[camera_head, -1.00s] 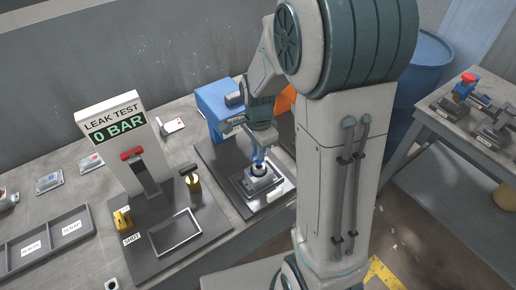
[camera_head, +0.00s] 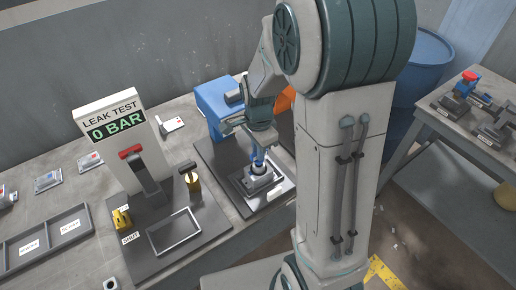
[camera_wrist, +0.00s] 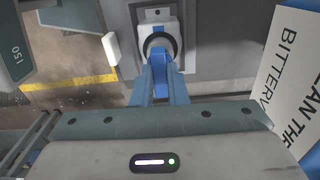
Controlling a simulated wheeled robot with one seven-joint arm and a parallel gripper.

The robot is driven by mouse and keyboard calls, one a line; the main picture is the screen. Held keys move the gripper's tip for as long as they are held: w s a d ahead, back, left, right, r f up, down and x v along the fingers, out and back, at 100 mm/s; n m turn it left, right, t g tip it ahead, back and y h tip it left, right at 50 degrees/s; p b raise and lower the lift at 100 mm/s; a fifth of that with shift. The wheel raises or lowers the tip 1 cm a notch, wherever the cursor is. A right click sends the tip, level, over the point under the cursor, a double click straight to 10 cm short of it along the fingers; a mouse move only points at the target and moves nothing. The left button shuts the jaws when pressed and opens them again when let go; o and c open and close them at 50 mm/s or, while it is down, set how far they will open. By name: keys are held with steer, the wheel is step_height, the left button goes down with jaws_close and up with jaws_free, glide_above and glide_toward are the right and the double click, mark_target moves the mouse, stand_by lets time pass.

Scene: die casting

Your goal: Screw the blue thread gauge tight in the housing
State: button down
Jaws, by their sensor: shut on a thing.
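The light metal housing (camera_head: 262,182) sits in a fixture on the dark plate of the bench. My gripper (camera_head: 258,160) points down over it, with its blue fingers close above the round opening. In the wrist view the fingers (camera_wrist: 161,84) are shut on the blue thread gauge (camera_wrist: 158,64), which is mostly hidden between them. Beyond the fingertips a dark ring (camera_wrist: 160,42) surrounds a grey centre on the housing (camera_wrist: 158,14). The gauge appears to stand upright at the opening. I cannot tell how deep its thread sits.
A leak test stand (camera_head: 117,125) reading 0 BAR, with a red-handled clamp and an empty frame, stands to the left. A blue box (camera_head: 215,103) is behind my gripper. A grey divided tray (camera_head: 45,238) lies far left. A blue barrel (camera_head: 425,65) stands behind my arm.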

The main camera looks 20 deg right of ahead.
steer(key=shift+f+b, duration=0.9)
steer(key=shift+f, duration=0.3)
steer(key=c, duration=1.4)
jaws_free()
steer(key=shift+o, duration=0.2)
steer(key=shift+r, duration=0.1)
step_height(320, 180, up, 14)
steer(key=shift+s, duration=0.1)
steer(key=s+f+n+t, duration=0.1)
steer(key=s+n+t, duration=0.2)
steer(key=s+n, duration=1.1)
steer(key=shift+n, duration=0.4)
